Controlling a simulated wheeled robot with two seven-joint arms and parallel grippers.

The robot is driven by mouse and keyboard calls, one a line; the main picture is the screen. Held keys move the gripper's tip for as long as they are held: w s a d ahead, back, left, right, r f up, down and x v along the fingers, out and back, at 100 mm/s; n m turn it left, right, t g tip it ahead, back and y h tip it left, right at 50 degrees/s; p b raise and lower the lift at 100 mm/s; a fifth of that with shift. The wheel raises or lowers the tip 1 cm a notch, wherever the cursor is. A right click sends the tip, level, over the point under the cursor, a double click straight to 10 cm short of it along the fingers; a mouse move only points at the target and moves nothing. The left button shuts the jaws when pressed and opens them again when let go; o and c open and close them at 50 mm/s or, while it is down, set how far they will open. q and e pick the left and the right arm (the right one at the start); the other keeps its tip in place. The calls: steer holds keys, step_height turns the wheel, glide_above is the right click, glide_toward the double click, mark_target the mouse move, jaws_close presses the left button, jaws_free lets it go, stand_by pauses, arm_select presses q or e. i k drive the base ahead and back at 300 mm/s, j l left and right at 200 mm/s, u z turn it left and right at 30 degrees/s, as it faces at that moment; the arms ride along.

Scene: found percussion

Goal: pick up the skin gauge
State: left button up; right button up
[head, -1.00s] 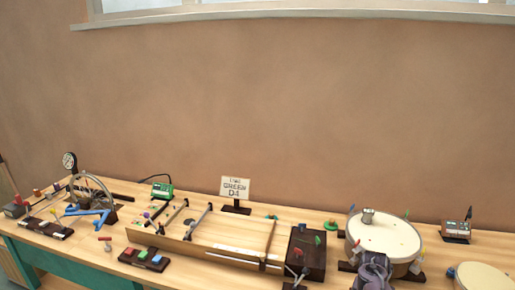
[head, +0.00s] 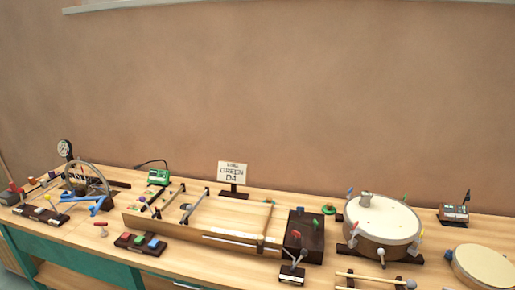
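A small grey metal piece (head: 366,199), which looks like the skin gauge, sits on the pale skin of the large round drum (head: 385,222), near its back left rim. Its face is too small to read. A round dial gauge (head: 65,149) on a dark stand is at the far left of the bench. Neither of my grippers shows in the head view.
A sign reading GREEN D4 (head: 233,173) stands behind a long wooden stringed box (head: 205,238). Coloured pegs ring the drum. A dark block (head: 304,235) is left of it, mallets (head: 375,280) in front, a second drum (head: 484,268) and a small meter (head: 454,212) right.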

mark_target(366, 195)
steer(key=i+z, duration=0.25)
steer(key=z, duration=0.25)
steer(key=i+j+z, duration=0.2)
steer(key=z, duration=0.3)
steer(key=l+u, duration=0.2)
steer(key=k+l, duration=0.05)
steer(key=l, duration=0.05)
